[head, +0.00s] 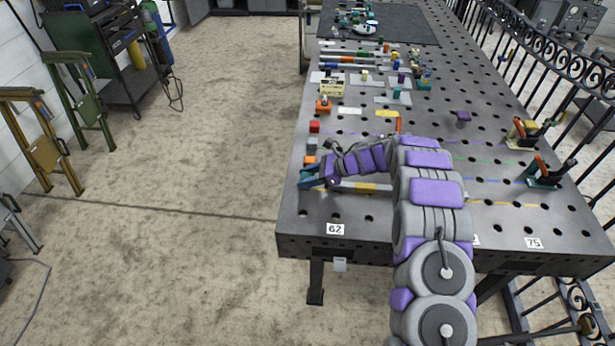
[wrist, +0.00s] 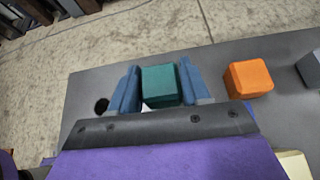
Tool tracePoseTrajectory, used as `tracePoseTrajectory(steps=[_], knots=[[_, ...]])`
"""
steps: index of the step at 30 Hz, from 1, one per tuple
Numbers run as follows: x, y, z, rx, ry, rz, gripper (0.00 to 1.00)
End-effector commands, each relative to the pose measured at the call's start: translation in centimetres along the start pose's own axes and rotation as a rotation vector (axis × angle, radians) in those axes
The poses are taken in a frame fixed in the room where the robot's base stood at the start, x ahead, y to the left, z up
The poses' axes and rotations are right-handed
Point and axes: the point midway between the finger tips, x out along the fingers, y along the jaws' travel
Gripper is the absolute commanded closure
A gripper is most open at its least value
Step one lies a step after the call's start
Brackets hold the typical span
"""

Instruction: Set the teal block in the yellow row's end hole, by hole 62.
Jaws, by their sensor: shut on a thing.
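The teal block (wrist: 160,85) sits between the two blue fingers of my gripper (wrist: 160,88) in the wrist view, and the gripper is shut on it. In the head view my gripper (head: 310,180) is at the table's left edge, above and behind the label 62 (head: 335,229). I cannot make out the block clearly there. A dark hole (wrist: 101,105) shows just left of the fingers in the wrist view. The yellow row's line (head: 480,202) runs across the table, partly hidden by my arm. Whether the block touches the table, I cannot tell.
An orange block (wrist: 248,79) stands close to the right of the fingers; a grey block (wrist: 311,70) is beyond it. A red block (head: 314,126) stands farther back along the left edge. Clamps (head: 545,173) stand at the table's right. The front left corner is clear.

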Motion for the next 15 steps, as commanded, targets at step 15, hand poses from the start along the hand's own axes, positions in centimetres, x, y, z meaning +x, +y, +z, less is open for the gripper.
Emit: tracePoseTrajectory(steps=[15], knots=[[0.38, -0.08, -0.92, 0.001, 0.0, -0.002, 1.0]])
